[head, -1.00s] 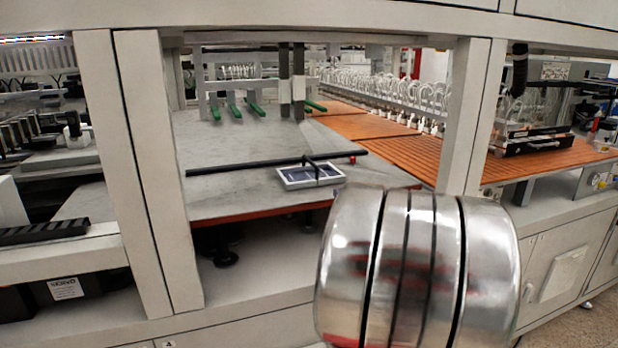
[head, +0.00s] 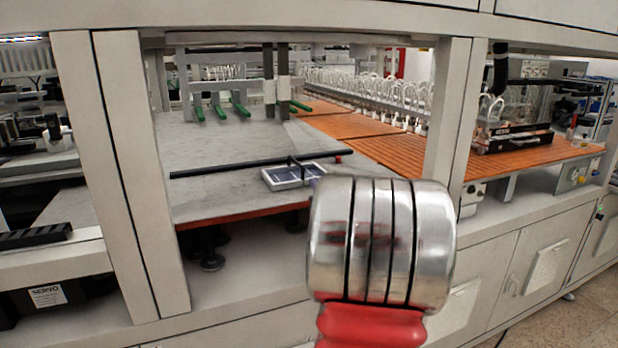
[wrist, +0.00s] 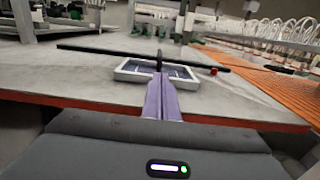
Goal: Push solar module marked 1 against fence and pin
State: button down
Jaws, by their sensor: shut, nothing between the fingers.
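The solar module (head: 292,177) is a small dark panel with a white frame, lying flat on the grey table by its front edge. It also shows in the wrist view (wrist: 128,70). I cannot read a mark on it. The fence (head: 230,166) is a long black bar just behind the module. A small red pin (head: 338,159) is at the right end, by the bar. My gripper (wrist: 159,76) is shut and empty, its purple fingers pointing at the module's near side; I cannot tell whether they touch it. In the head view my arm hides most of the gripper.
Grey frame posts (head: 140,170) stand left and right (head: 448,110) of the table opening. Orange slatted conveyor (head: 400,153) runs on the right. Green bars (head: 219,112) lie at the back. The grey table (head: 215,205) is clear left of the module.

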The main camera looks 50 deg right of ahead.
aim_at(303, 172)
jog(key=x, duration=0.6)
jog(key=shift+w+d, duration=0.15)
jog(key=shift+w, duration=0.2)
jog(key=shift+d, duration=0.1)
